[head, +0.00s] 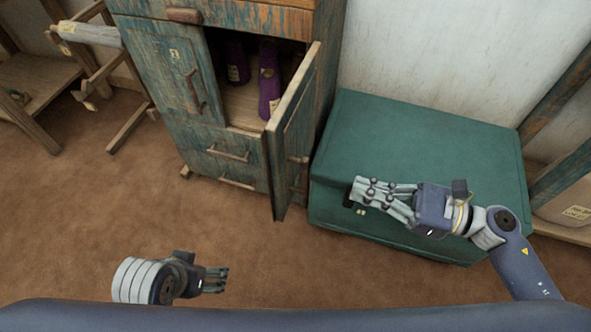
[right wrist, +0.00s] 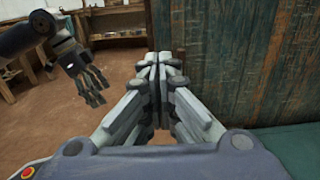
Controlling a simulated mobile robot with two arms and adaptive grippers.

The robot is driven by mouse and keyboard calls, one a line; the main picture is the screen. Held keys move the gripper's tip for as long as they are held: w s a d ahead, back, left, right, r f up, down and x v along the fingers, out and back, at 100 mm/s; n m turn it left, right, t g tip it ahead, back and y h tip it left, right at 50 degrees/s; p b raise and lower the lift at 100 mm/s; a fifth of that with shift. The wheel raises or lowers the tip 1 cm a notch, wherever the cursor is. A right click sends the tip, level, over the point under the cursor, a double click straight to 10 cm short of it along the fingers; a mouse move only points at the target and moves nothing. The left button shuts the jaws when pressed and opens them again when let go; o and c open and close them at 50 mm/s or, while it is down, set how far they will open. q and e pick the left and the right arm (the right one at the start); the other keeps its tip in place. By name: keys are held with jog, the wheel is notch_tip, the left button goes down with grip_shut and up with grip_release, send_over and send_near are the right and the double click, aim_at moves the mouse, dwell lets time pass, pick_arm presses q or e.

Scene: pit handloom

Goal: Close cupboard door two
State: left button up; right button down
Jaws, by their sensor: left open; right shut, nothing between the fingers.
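The worn teal wooden cupboard (head: 225,135) stands at the back in the head view. Its right-hand door (head: 291,135) is swung wide open towards me, showing the shelf inside. My left gripper (head: 224,280) is open and empty, low over the floor in front of the cupboard.
A green chest (head: 420,125) stands directly right of the cupboard. Purple wrapped items (head: 269,80) stand inside the open compartment. Drawers with handles (head: 230,154) lie below the doors. Wooden racks (head: 40,95) stand at the left. The brown floor (head: 90,200) in front is clear.

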aim_at(281, 166)
jog(key=p+x, duration=0.1)
jog(key=x, duration=1.1)
jog(key=shift+w+a+r, duration=0.1)
jog(key=shift+w+a, duration=0.1)
jog(key=shift+a, duration=0.15)
jog(key=shift+w+a, duration=0.1)
jog(key=shift+a, duration=0.3)
jog(key=shift+a, duration=0.15)
